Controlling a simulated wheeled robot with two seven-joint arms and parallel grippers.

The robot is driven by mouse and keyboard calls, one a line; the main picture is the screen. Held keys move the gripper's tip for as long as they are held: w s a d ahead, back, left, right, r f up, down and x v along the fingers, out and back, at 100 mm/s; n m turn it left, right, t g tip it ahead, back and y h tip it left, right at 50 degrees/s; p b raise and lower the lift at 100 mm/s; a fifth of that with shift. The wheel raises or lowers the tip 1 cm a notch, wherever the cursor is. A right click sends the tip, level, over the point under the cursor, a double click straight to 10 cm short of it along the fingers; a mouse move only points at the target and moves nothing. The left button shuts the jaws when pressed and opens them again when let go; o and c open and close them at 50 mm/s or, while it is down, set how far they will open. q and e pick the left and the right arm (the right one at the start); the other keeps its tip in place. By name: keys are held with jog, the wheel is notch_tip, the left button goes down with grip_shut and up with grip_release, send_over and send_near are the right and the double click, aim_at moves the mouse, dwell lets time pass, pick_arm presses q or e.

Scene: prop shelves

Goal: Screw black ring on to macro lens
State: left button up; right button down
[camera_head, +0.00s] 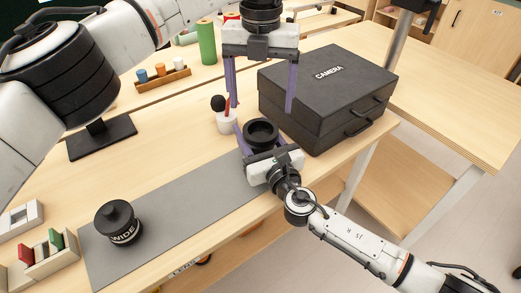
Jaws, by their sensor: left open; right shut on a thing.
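My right gripper (262,138) is shut on a black round piece (262,129) with an open, ring-like top, held near the far end of the grey mat. No label shows on it, so I cannot tell whether it is the macro lens, the black ring, or both together. My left gripper (262,108) comes down from above with its purple fingers wide apart. It is open and empty, above and slightly behind the black piece. A black lens marked WIDE (118,224) stands upright on the grey mat at the left.
A black CAMERA case (326,95) stands close to the right of both grippers. A white cup with a black-topped tool (226,120) is just left of them. The grey mat (180,206) is clear in its middle. A small block rack (49,252) sits front left.

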aim_at(261, 135)
pick_arm(q)
jog(key=shift+f, duration=4.05)
jog(key=c, duration=1.1)
jog(key=shift+o, duration=0.2)
jog(key=m, duration=0.3)
jog(key=o, duration=1.1)
jog(key=shift+o, duration=0.2)
jog(key=shift+r, duration=0.1)
